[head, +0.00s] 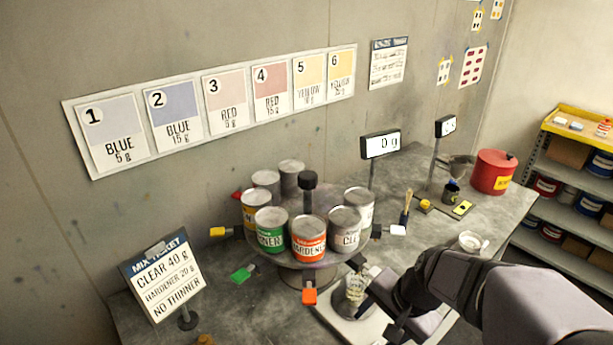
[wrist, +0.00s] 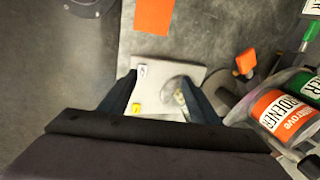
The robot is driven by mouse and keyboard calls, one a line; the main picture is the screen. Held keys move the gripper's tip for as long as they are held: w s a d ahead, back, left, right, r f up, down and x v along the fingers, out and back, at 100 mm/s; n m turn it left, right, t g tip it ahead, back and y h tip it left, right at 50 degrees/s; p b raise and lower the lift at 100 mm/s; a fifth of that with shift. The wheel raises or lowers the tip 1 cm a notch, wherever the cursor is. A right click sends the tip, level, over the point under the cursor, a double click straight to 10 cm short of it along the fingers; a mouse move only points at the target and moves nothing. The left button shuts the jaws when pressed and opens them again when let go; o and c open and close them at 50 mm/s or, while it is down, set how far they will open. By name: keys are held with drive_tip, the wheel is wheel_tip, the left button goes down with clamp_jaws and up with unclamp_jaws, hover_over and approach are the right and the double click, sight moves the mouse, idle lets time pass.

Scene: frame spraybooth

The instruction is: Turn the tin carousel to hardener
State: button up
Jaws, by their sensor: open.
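The tin carousel (head: 305,264) stands on the bench with several tins around a black-topped centre post (head: 308,181). The orange-labelled hardener tin (head: 308,240) is at its front, with an orange tab (head: 309,296) sticking out below it. The green-labelled tin (head: 270,230) is to its left and the clear tin (head: 345,230) to its right. In the wrist view the hardener tin (wrist: 285,115) and orange tab (wrist: 245,63) lie at the right. My gripper (wrist: 160,95) is open above the white scale (wrist: 150,78), to the right of the carousel in the head view, apart from the tins.
A small jar (head: 355,290) stands on the scale, close to my fingers. The display (head: 381,144) reads 0 g. A mix ticket (head: 163,275) stands at front left, listing clear 40 g, hardener 20 g, no thinner. A red can (head: 494,172) stands at the bench's right.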

sight(314, 179)
drive_tip(key=w+r+m+t+y+p, duration=0.25)
drive_tip(key=w+r+m+t, duration=0.35)
drive_tip(key=w+r+m, duration=1.2)
drive_tip(key=w+a+f+n+b, duration=0.1)
drive_tip(key=a, duration=0.1)
drive_tip(key=w+a+f+n+y+b, duration=0.1)
drive_tip(key=w+f+b, duration=0.1)
drive_tip(key=shift+w+a+t, duration=0.25)
drive_tip(key=shift+a+t, duration=0.1)
drive_tip(key=shift+t, duration=0.05)
drive_tip(key=w+a+m+b, duration=0.1)
drive_tip(key=a, duration=0.1)
drive_tip(key=w+a+r+m+y+b, duration=0.1)
drive_tip(key=a+b, duration=0.1)
drive_tip(key=a, duration=0.1)
drive_tip(key=w+a+r+m+y+b, duration=0.1)
drive_tip(key=w+a, duration=0.1)
drive_tip(key=a, duration=0.1)
drive_tip(key=shift+w+t+y, duration=0.1)
drive_tip(key=shift+t+y, duration=0.15)
drive_tip(key=shift+t, duration=0.15)
drive_tip(key=shift+a+r+m, duration=0.2)
drive_tip(key=shift+a+m, duration=0.05)
drive_tip(key=shift+m, duration=0.15)
drive_tip(key=shift+w+a+f, duration=0.1)
drive_tip(key=shift+w+a, duration=0.25)
drive_tip(key=shift+w, duration=0.05)
drive_tip(key=shift+p+x, duration=1.1)
drive_tip(key=shift+x, duration=2.1)
